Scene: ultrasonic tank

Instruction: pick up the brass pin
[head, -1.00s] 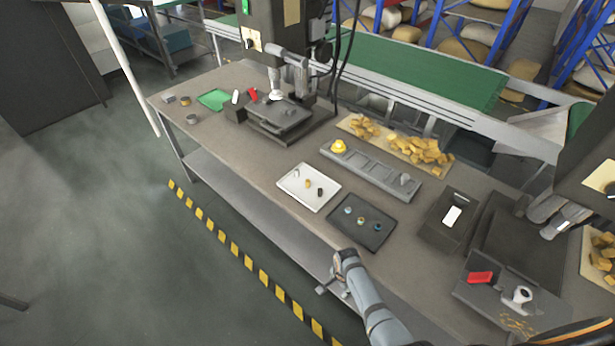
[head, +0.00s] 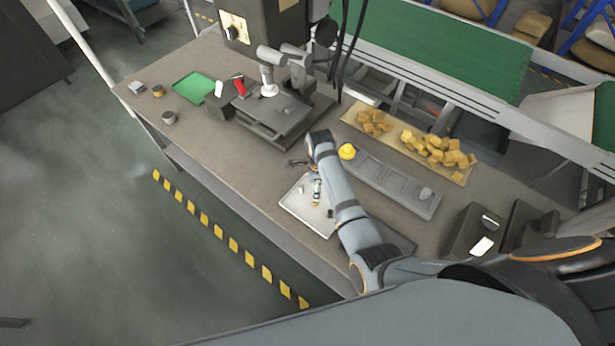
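A white tray (head: 296,208) lies near the front edge of the workbench, with several small parts on it. A small upright part in its middle, which looks like the brass pin (head: 316,199), is too small to make out clearly. A silvery part (head: 301,189) is left of it and a dark one (head: 330,213) right of it. My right gripper (head: 296,163) is at the tray's back edge, behind the pin and apart from it as far as I can tell. Its fingers are too small and dark to tell open from shut. My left gripper is out of view.
A grey slotted holder (head: 390,186) with a yellow piece (head: 347,151) stands right of my wrist. Wooden blocks (head: 437,150) lie behind it. A press machine (head: 283,100) stands at back left. My forearm covers most of the dark tray (head: 402,243).

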